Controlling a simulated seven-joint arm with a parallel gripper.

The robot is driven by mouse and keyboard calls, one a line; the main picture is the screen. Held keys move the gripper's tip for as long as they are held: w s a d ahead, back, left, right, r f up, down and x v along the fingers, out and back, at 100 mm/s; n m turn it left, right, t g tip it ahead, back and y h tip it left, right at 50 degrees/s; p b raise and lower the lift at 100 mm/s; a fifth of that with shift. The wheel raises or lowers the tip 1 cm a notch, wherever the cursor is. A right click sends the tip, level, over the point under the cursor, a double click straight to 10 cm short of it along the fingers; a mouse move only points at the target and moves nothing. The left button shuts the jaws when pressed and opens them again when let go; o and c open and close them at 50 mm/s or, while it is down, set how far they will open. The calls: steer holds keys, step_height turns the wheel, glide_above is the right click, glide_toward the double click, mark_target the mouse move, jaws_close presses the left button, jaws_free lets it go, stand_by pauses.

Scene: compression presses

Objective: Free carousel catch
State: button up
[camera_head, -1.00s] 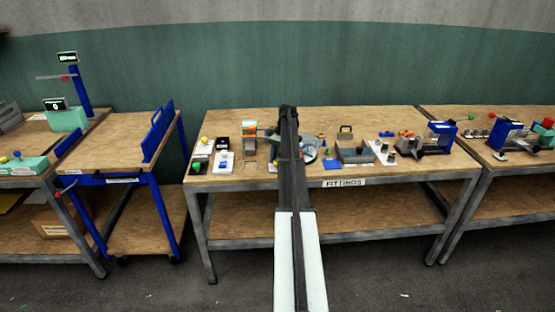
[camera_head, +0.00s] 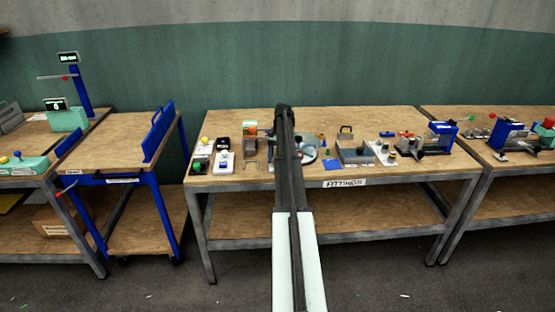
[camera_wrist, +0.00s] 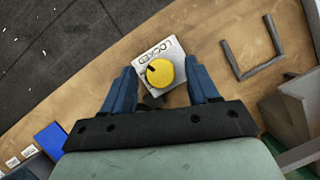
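A yellow round knob (camera_wrist: 160,73) with a dark pointer mark sits on a pale grey block (camera_wrist: 146,56) lettered "LOCKED" in the wrist view. My gripper (camera_wrist: 161,66) is open, its two blue fingers on either side of the knob, with a gap visible between each finger and the knob. I cannot tell how far the fingertips are above the block. In the head view, a grey round disc (camera_head: 309,154), perhaps the carousel, shows partly behind my arm on the fittings bench. My arm hides the knob and my gripper there.
A grey U-shaped bracket (camera_wrist: 250,50) lies right of the block, with a large grey part (camera_wrist: 291,108) below it. A blue panel (camera_wrist: 50,141) is at lower left. The wooden bench (camera_head: 235,182) carries several fixtures, including a blue press (camera_head: 442,134) toward its right end.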

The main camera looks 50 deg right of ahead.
steer(key=shift+m, duration=0.3)
steer(key=m+t, duration=0.1)
steer(key=m, duration=0.3)
steer(key=shift+s+t+y, duration=0.2)
steer(key=shift+t+y, duration=0.1)
steer(key=shift+t, duration=0.1)
steer(key=v, duration=1.4)
steer(key=w+a+f+n+t+h, duration=0.1)
steer(key=w+a+f+n+t, duration=0.1)
steer(key=w+a, duration=0.9)
steer(key=w+a+f+n+t+h, duration=0.1)
steer(key=w+a+f+n+t, duration=0.2)
steer(key=w+a, duration=0.9)
steer(key=a+f, duration=0.1)
steer(key=a, duration=0.4)
steer(key=shift+w+f+h, duration=0.25)
steer(key=shift+f+h, duration=0.05)
steer(key=shift+f, duration=0.1)
steer(key=shift+d, duration=0.1)
